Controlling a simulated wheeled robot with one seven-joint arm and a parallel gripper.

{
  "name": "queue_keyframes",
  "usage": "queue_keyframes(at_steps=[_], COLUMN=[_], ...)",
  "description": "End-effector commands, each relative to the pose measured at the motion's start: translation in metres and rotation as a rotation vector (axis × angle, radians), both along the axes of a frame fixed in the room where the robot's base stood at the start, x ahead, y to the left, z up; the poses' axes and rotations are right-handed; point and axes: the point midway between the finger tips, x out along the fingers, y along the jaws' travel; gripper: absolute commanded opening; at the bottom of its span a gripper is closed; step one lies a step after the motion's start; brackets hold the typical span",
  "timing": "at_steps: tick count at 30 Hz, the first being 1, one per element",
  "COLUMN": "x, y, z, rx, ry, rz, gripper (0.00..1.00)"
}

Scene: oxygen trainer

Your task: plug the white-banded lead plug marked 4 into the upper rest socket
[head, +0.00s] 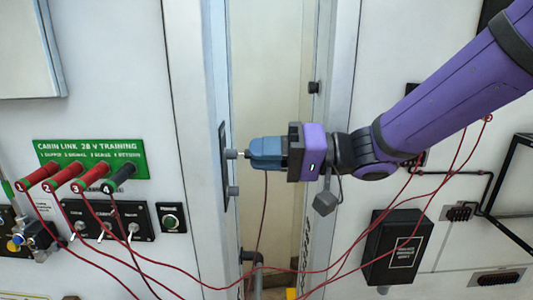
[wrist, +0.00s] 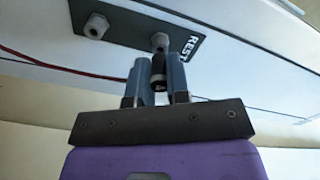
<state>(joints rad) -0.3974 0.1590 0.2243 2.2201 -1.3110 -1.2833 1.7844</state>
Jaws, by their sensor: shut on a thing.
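My gripper (head: 250,154) is shut on a dark plug (wrist: 159,68), which shows between its blue-grey fingers in the wrist view. A dark plate marked REST (head: 223,172) on the door-frame edge carries an upper socket (head: 231,155) and a lower socket (head: 233,190). The held plug lines up with the upper socket, which also shows in the wrist view (wrist: 160,41). Its nose is at the socket mouth; any insertion depth cannot be told. A black plug marked 4 (head: 122,173) shows in the green-labelled panel.
Red plugs marked 1 (head: 40,173), 2 (head: 68,173) and 3 (head: 95,173) stand beside it. Several thin red leads (head: 300,270) sag across the front, one hanging below my gripper. A black box (head: 396,245) is on the right wall. A switch panel (head: 95,222) is at left.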

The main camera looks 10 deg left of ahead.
Motion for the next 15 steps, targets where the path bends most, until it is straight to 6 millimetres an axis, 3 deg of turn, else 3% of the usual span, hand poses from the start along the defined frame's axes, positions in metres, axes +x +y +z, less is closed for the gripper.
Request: queue_keyframes(at_steps=[15], x=[-0.0027], y=[0.0091], z=[0.0004], rx=[0.001], ry=[-0.001], rz=[0.002], gripper=[0.00])
